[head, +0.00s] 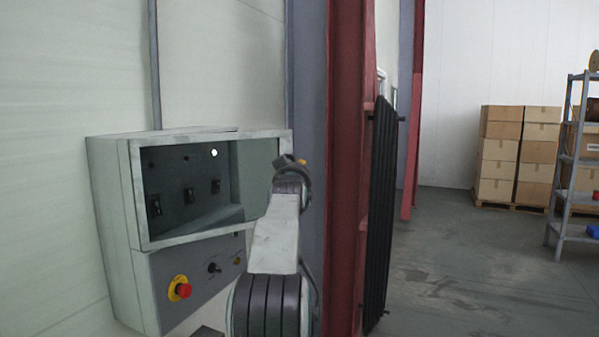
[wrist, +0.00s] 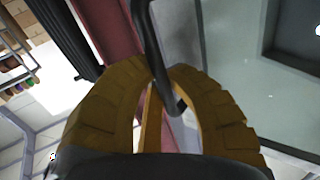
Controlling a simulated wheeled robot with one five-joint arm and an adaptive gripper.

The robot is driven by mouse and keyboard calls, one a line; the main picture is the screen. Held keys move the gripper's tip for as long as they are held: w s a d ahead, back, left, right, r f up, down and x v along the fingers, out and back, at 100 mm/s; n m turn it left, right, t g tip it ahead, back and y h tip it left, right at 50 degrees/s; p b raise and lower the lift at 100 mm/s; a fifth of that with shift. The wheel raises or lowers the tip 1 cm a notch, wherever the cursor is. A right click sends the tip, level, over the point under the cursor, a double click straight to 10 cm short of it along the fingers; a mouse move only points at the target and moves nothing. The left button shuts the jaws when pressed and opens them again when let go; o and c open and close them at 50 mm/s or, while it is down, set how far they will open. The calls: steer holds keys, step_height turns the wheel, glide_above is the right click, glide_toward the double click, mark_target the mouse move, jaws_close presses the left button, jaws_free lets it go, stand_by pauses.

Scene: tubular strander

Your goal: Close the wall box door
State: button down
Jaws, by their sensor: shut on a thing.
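The grey wall box (head: 107,210) hangs on the pale wall at left in the head view. Its windowed door (head: 190,240) appears ajar, its right edge standing out past the box body. Dark switches show through the window. My gripper (head: 291,161) is at the door's right edge, partly hidden by my own arm. In the wrist view my gripper (wrist: 168,84) has its yellow-brown fingers shut around a dark bar handle (wrist: 146,35). The door (wrist: 232,60) fills the right of that view. The handle is hidden in the head view.
Below the door, the box's lower panel (head: 205,278) carries a red emergency button (head: 182,288) and knobs. A red column (head: 345,120) and black radiator-like rack (head: 381,200) stand close right of my arm. Cartons (head: 518,150) and a shelf (head: 562,170) are farther off; floor between is clear.

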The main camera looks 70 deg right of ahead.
steer(key=shift+w, duration=0.1)
steer(key=c, duration=1.1)
jaws_free()
steer(key=shift+a, duration=0.1)
steer(key=shift+v, duration=6.05)
